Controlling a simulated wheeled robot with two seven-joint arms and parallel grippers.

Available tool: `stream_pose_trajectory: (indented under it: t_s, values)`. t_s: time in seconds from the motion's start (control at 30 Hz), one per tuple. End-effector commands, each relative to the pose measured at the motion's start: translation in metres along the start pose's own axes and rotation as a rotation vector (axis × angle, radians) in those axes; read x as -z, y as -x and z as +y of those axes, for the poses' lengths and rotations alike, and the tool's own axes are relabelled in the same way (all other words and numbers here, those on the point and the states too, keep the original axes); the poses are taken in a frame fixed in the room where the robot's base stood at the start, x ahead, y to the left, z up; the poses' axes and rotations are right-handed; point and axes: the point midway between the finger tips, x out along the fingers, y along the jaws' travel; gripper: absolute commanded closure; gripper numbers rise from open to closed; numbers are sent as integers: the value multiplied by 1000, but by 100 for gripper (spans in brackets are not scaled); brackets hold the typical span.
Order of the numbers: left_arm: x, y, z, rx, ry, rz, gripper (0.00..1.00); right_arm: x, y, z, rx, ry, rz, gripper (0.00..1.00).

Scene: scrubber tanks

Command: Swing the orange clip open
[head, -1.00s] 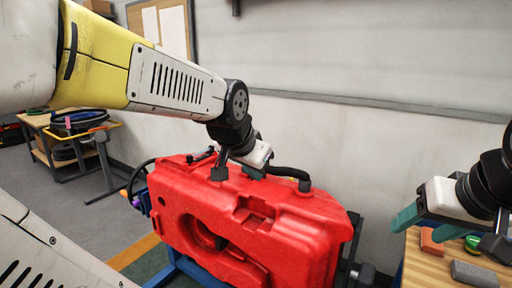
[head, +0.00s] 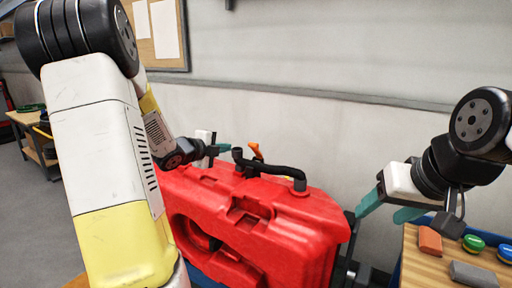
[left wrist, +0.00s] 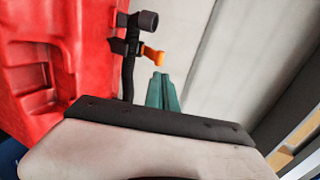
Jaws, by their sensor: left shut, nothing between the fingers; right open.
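The orange clip (head: 255,149) stands up on top of the red tank (head: 290,228), beside a black cap and the black hose (head: 283,171). In the left wrist view the orange clip (left wrist: 152,54) sticks out from a black fitting at the tank's edge. My left gripper (head: 219,149) is shut and empty, to the left of the clip in the head view. In the left wrist view its teal fingertips (left wrist: 160,77) are just below the clip; I cannot tell whether they touch it. My right gripper (head: 388,211) is open and empty, right of the tank.
A wooden table (head: 430,270) at the right holds an orange block (head: 430,241), a grey block (head: 474,273) and green and blue round pieces. A pale wall (head: 330,130) stands behind the tank. Another bench (head: 30,130) is at the far left.

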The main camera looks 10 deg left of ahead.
Motion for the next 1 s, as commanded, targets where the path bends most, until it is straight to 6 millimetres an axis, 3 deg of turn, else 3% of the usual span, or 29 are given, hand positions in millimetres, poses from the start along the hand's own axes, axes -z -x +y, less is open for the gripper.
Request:
stream_pose_trajectory:
  t_s: [0.27, 0.7, 1.0]
  values:
    - [3, -26, 2, 11, -24, 28, 100, 0, 0, 0, 0, 0, 0, 40]
    - [5, -116, 1, 11, -21, 25, 100, 0, 0, 0, 0, 0, 0, 40]
    - [4, -141, 1, 11, -22, 21, 100, 0, 0, 0, 0, 0, 0, 40]
